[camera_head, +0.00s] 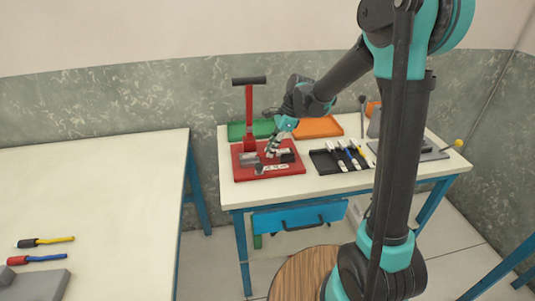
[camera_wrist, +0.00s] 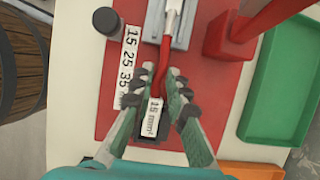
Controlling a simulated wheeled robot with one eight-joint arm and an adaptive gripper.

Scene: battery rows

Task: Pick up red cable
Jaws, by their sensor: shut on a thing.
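The red cable (camera_wrist: 163,60) runs down the middle of the wrist view. Its pale upper end (camera_wrist: 173,18) lies in a grey metal block (camera_wrist: 183,35). Its lower end reaches a dark piece with a white "15 mm²" label (camera_wrist: 152,118), between my fingers. My gripper (camera_wrist: 157,88) is shut on the red cable at this end, one finger on each side. In the head view my gripper (camera_head: 272,151) is low over the red base plate (camera_head: 245,172), and the cable cannot be made out there. The fingertips hide part of the contact.
Green (camera_head: 237,131) and orange (camera_head: 318,127) trays lie behind. A black tray (camera_head: 323,161) with several cables is to the right. The left table (camera_head: 100,190) is mostly clear.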

